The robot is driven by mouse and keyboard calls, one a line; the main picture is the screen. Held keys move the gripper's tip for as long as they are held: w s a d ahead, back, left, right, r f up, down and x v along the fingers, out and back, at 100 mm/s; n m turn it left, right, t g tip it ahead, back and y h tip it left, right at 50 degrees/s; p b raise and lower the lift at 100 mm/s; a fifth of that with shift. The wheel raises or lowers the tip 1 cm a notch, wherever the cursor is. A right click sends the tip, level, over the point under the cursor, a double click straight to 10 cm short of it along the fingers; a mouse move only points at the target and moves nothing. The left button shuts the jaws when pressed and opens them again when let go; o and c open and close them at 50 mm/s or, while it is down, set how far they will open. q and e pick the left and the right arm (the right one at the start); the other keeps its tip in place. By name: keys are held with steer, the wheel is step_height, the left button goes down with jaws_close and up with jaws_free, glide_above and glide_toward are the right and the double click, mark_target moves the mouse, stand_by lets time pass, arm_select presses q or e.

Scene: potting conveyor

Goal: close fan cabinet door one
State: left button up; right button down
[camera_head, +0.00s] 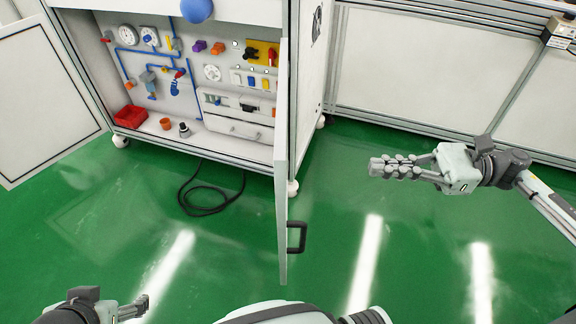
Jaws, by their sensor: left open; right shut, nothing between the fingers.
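The cabinet (185,16) stands open at the upper left. Its right door (281,165) is swung out towards me and seen nearly edge-on, with a black handle (303,237) on its right face. Its left door (45,105) is swung wide open to the left. I cannot tell which door is door one. My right gripper (376,167) is shut and empty over the floor, right of the right door and apart from its handle. My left gripper (140,307) is open at the lower left, partly cut off by the frame edge, away from both doors.
Inside the cabinet are gauges, blue pipes, a red bin (130,116) and coloured parts. A black cable (208,202) lies coiled on the green floor. A white-panelled frame (420,70) runs along the upper right. The floor right of the door is clear.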

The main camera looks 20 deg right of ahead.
arm_select(q)
steer(key=shift+s+a+f+g+p, duration=0.5)
steer(key=shift+s+a+f, duration=0.15)
steer(key=shift+f, duration=0.2)
steer(key=shift+s+a+f+g+p, duration=0.4)
steer(key=shift+s+a+f+g, duration=0.15)
steer(key=shift+s+f, duration=0.25)
arm_select(e)
steer(key=x, duration=1.3)
steer(key=shift+a, duration=0.45)
steer(key=shift+f, duration=0.1)
arm_select(q)
steer(key=shift+w, duration=0.1)
arm_select(e)
steer(key=shift+a, duration=0.1)
